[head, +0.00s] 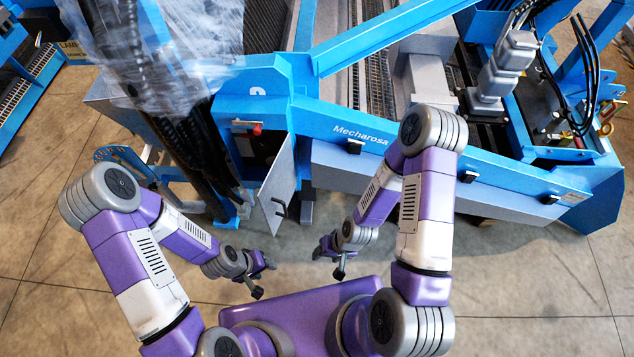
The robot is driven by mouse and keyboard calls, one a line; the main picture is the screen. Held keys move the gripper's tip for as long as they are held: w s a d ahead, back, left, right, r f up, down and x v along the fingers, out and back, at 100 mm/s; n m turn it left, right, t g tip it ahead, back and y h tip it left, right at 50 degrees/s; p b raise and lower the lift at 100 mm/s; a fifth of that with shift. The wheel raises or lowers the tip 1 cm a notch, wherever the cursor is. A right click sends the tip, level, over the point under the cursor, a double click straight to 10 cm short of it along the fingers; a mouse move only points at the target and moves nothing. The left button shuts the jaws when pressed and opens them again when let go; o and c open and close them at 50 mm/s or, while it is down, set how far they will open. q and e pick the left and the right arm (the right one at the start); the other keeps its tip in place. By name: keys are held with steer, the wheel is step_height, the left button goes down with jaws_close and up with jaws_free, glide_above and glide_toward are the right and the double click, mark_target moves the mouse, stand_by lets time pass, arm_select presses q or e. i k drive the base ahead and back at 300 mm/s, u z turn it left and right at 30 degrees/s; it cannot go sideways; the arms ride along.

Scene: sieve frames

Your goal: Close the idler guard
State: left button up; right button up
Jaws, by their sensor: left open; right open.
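The idler guard (274,190) looks to be the flat grey hinged panel with a dark handle. It stands swung open from the blue machine frame, beside a dark opening (256,148).
The blue machine beam (480,175) runs to the right with several black latches. Black hoses and clear wrap (185,70) hang left of the opening. A grey actuator (503,65) stands at upper right. The tiled floor (530,285) in front is clear.

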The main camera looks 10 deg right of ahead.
mark_target(275, 194)
steer(key=k, duration=1.1)
steer(key=z, duration=0.9)
steer(key=i, duration=1)
steer(key=u, duration=0.5)
